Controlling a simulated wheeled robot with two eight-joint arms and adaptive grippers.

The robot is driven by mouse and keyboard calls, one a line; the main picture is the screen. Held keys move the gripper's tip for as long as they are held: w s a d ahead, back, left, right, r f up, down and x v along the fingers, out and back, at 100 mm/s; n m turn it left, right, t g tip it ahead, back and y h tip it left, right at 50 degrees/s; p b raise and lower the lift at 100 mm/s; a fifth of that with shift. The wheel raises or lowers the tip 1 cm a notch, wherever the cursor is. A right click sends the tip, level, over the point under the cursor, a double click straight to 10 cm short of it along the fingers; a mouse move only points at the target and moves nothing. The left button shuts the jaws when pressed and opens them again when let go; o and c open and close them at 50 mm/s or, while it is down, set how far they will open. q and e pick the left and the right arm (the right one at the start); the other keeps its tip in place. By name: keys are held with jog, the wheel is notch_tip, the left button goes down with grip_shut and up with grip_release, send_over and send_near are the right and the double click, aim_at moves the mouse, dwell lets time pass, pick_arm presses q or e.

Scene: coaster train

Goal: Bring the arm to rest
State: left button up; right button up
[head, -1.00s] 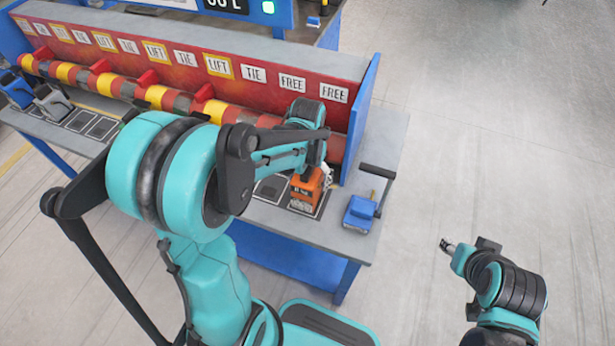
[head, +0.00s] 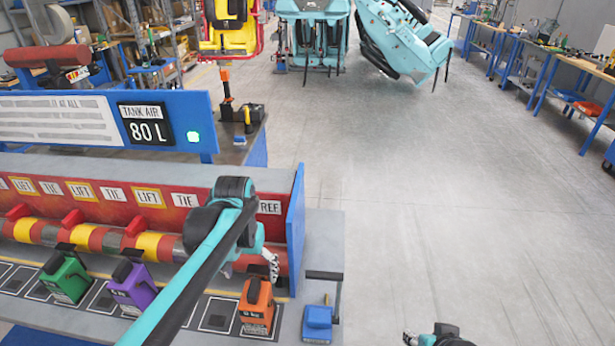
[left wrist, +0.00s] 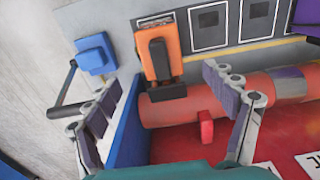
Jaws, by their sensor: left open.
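My left gripper (head: 252,268) hangs over the right end of the bench, near the red roller. In the left wrist view its fingers (left wrist: 160,85) are spread wide with nothing between them. An orange block (head: 256,308) with a dark top handle stands on a marked square of the bench. It also shows in the left wrist view (left wrist: 170,40), beyond the fingertips and apart from them. My left forearm crosses the bench in the head view. Only a small part of my right gripper (head: 410,338) shows at the bottom edge, and its jaws are unclear.
A green block (head: 65,281) and a purple block (head: 133,292) stand left of the orange one. A blue device (head: 318,318) with a dark handle sits at the bench's right end. A blue end plate (head: 296,230) rises beside the roller. Open floor (head: 440,210) lies to the right.

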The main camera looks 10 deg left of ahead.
pick_arm(q)
jog(key=shift+s+d+r+t, duration=0.1)
jog(key=shift+s+d+t, duration=0.15)
jog(key=shift+s, duration=0.2)
jog(key=s+d+f+t, duration=0.1)
jog(key=s+d+t, duration=0.2)
jog(key=s+t, duration=0.3)
jog(key=shift+s+d+m+t, duration=0.2)
jog(key=shift+s+m+t, duration=0.15)
jog(key=shift+s, duration=1.05)
jog(key=shift+f, duration=0.1)
jog(key=shift+c, duration=0.3)
